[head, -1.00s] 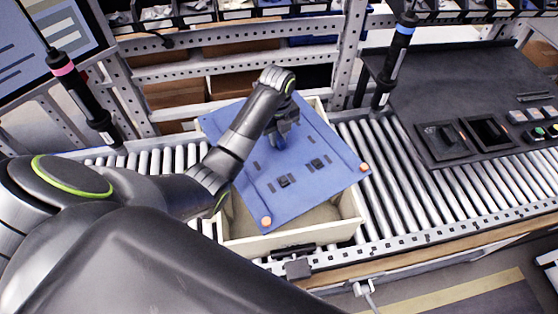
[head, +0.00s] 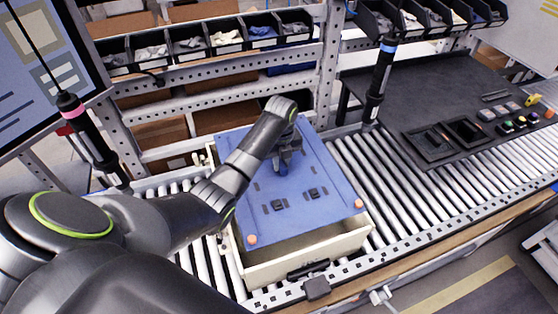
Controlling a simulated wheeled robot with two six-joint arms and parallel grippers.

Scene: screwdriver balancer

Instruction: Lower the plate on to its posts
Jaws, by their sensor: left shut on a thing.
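The plate (head: 320,172) is a flat blue panel with small dark fittings and slots. It lies over the cream crate (head: 300,258), its edges roughly in line with the crate's walls. Round orange spots show at its near left corner (head: 252,239) and near right corner (head: 359,204). My left gripper (head: 288,168) is shut on the plate near its middle, its fingers pointing down. The crate's front interior shows below the plate's near edge. I cannot tell posts apart from the orange spots, or whether the plate touches them. My right gripper is not in view.
The crate stands on a roller conveyor (head: 420,200). Two hanging screwdrivers flank it, one with a pink band (head: 88,132) and one with a blue band (head: 378,82). A dark control panel (head: 450,105) is at right. Shelves with bins (head: 190,50) stand behind.

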